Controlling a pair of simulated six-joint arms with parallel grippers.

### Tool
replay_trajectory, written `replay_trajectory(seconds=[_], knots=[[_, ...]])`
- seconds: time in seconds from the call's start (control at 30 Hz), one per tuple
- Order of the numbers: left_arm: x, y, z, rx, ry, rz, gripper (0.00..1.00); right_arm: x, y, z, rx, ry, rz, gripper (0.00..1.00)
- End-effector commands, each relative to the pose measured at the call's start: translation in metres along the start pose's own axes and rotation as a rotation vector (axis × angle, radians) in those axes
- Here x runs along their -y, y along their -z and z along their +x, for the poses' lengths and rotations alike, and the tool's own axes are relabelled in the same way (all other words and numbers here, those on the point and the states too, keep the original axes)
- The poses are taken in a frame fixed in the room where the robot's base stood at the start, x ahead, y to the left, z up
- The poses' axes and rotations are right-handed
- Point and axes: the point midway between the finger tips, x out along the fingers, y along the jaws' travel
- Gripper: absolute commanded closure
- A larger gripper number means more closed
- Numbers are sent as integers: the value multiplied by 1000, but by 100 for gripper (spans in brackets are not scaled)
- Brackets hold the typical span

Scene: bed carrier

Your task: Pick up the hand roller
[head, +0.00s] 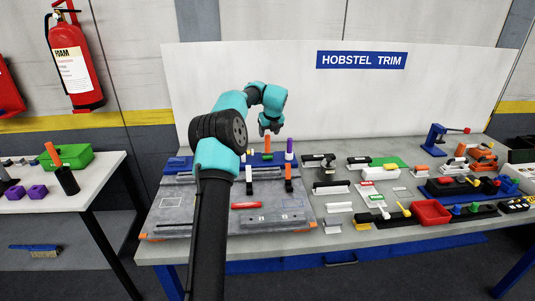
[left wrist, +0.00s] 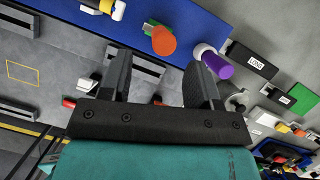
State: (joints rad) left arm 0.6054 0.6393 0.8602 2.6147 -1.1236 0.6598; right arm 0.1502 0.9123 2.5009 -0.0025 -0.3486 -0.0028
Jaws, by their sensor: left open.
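My left gripper (head: 268,130) is open and empty above the back of the grey work board (head: 185,205). In the left wrist view its two fingers (left wrist: 158,75) are spread wide. An upright orange handle (head: 267,142) stands at the blue strip (head: 178,164) just below the gripper; in the left wrist view its round orange end (left wrist: 163,42) shows beyond and between the fingers. A purple handle (head: 289,148) stands right of it; its purple end (left wrist: 216,64) is close beside the right finger. I cannot tell for sure which one is the hand roller. My right gripper is not seen.
A red-handled tool (head: 246,205) lies on the board. Labelled holders, a red bin (head: 430,212) and a blue press (head: 438,138) crowd the table's right. A white back panel (head: 340,100) stands behind. A side table (head: 75,200) is at left.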

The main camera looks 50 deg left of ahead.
Motion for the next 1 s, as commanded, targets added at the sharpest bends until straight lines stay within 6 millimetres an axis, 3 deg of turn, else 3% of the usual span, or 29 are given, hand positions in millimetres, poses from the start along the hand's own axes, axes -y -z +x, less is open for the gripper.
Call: replay_trajectory(seconds=[0.2,0.57,1.0], knots=[[0,0,20,0,0,0,43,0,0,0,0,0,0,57],[0,0,22,0,0,1,43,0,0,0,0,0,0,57],[3,3,70,0,0,-1,43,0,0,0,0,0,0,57]])
